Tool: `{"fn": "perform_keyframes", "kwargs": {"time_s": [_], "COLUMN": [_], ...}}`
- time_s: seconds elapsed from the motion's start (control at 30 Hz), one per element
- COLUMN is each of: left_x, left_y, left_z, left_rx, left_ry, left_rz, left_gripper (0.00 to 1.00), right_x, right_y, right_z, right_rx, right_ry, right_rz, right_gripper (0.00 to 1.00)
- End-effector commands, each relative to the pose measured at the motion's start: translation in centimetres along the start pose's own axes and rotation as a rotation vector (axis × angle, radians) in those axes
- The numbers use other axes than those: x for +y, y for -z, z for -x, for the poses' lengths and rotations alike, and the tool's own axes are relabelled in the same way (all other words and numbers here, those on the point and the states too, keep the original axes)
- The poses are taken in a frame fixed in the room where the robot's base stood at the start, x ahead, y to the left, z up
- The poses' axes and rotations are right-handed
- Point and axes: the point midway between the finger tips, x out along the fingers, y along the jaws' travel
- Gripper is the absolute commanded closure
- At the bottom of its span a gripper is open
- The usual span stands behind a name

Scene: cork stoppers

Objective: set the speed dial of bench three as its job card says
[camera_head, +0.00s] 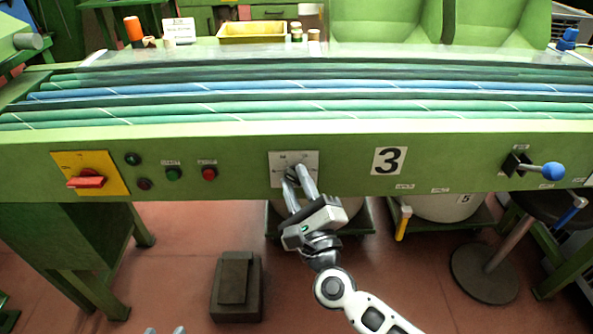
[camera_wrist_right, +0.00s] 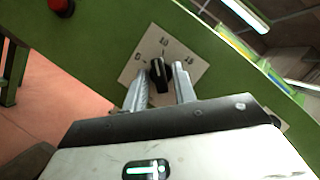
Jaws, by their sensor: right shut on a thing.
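The speed dial is a black knob (camera_wrist_right: 159,75) on a white scale plate (camera_head: 310,158) on the green front panel, left of the big black number 3 (camera_head: 389,161). The plate also shows in the right wrist view (camera_wrist_right: 190,62), with a 0 at its left and other marks too small to read surely. My right gripper (camera_head: 297,172) is shut on the knob, one finger on each side; the knob is mostly hidden in the head view. My left gripper (camera_head: 165,330) shows only two separated fingertips at the bottom edge, empty. A white card (camera_head: 180,29) stands at the back; its text is unreadable.
A red-handled switch on a yellow plate (camera_head: 90,174), a green button (camera_head: 173,174) and a red button (camera_head: 209,173) lie left of the dial. A blue-knobbed lever (camera_head: 552,170) sticks out at right. A dark pedal (camera_head: 236,285) stands on the floor.

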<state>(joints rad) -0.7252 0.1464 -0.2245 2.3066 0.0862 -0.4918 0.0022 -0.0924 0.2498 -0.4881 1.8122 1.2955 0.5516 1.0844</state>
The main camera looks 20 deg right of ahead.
Motion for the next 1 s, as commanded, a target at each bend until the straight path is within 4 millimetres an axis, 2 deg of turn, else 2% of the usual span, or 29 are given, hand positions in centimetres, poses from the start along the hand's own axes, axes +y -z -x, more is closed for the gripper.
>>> {"fn": "perform_keyframes", "kwargs": {"time_s": [0.03, 0.47, 0.77, 1.0], "left_x": [0.1, 0.2, -0.1, -0.3], "left_y": [1.6, 4.0, 5.0, 4.6], "left_z": [1.1, 2.3, 3.1, 3.4], "left_rx": [0.009, -0.065, -0.100, -0.129], "left_ry": [0.007, 0.015, 0.040, 0.049], "left_rz": [-0.001, 0.033, -0.024, -0.052], "left_gripper": [0.64, 0.64, 0.64, 0.64], "right_x": [-0.7, -0.9, -0.8, -0.6], "right_y": [-0.5, -0.6, -0.5, -0.4], "right_z": [-0.2, -0.3, -0.2, -0.2], "right_rx": [0.002, 0.002, 0.001, 0.000], "right_ry": [-0.018, -0.171, -0.249, -0.282], "right_rz": [0.042, 0.410, 0.599, 0.682], "right_gripper": [0.96, 0.96, 0.96, 0.96]}}
